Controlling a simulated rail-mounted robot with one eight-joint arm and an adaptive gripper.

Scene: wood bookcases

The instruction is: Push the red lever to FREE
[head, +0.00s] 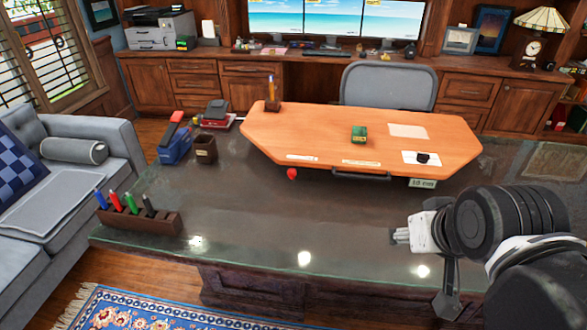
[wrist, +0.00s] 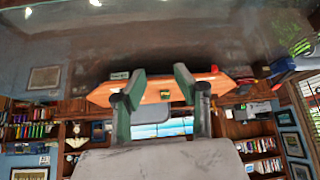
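The red lever's round knob (head: 292,174) shows just below the front left edge of the orange board (head: 280,135) on the dark desk. In the upside-down wrist view a small red spot (wrist: 214,69) shows at the board's edge, likely the same knob. Pale label strips (head: 303,158) lie along the board's front; their words are too small to read, so I cannot tell which side is FREE. My gripper (head: 399,236) is above the desk's front right, well apart from the knob. In the wrist view its two fingers (wrist: 160,84) stand apart with nothing between them.
A green box (head: 359,135) and a paper with a black item (head: 423,158) lie on the board. A dark handle (head: 362,177) and a "10 mm" tag (head: 422,183) are at its front. A pen rack (head: 140,218) stands at left. The desk's middle front is clear.

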